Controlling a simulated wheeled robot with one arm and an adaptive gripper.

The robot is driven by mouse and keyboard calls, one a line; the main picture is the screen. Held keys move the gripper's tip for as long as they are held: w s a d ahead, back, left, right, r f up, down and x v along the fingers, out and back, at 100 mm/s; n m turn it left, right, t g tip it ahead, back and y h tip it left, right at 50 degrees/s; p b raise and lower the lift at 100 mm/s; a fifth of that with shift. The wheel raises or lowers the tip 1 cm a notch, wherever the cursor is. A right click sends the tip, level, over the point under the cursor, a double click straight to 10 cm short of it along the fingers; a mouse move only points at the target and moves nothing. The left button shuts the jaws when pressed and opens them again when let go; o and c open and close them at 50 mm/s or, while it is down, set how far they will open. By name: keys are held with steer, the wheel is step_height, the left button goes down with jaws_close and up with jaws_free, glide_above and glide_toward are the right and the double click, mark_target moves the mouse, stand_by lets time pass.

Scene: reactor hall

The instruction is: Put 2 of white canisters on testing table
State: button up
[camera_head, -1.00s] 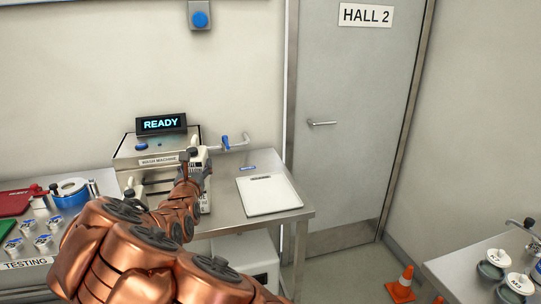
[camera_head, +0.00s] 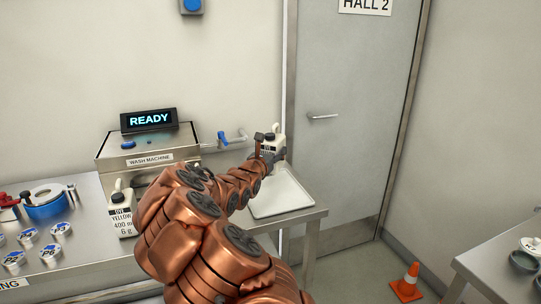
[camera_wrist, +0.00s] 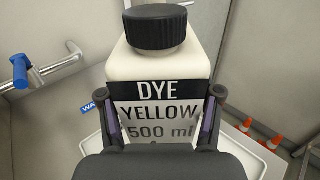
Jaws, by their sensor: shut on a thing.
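My gripper (camera_head: 270,157) is shut on a white canister (camera_head: 274,137) with a black cap. In the wrist view this held canister (camera_wrist: 165,70) is upright between the fingers and reads DYE YELLOW 500 ml. It is over the white tray (camera_head: 297,208), right of the wash machine; I cannot tell how high. A second white canister (camera_head: 121,208), labelled DYE YELLOW 400 ml, stands upright at the front left of the wash machine. The testing table (camera_head: 75,272) is at the lower left, its front label partly cut off. My arm hides part of the worktop.
The wash machine (camera_head: 147,152) shows READY, with a blue-handled tap (camera_head: 223,139) at its right. A cone (camera_head: 408,282) stands on the floor near another table (camera_head: 505,270) at right.

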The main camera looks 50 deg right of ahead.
mark_target(279, 168)
steer(key=shift+s+d+f+m+g, duration=0.15)
steer(key=shift+s+d+f+g, duration=0.1)
steer(key=shift+d, duration=0.35)
steer(key=shift+s+d+f+m+g, duration=0.15)
steer(key=shift+s+d+g, duration=0.1)
steer(key=shift+d, duration=0.3)
steer(key=shift+f+b, duration=1.75)
steer(key=shift+f, duration=1.55)
steer(key=shift+f, duration=0.4)
steer(key=o, duration=1.6)
steer(key=shift+a, duration=0.1)
steer(key=shift+a, duration=0.55)
steer(key=shift+s+a, duration=0.4)
steer(key=shift+a, duration=1.35)
steer(key=shift+s+a, duration=0.35)
steer(key=shift+a, duration=1.4)
steer(key=shift+s+a, duration=0.4)
steer(key=shift+a, duration=1.35)
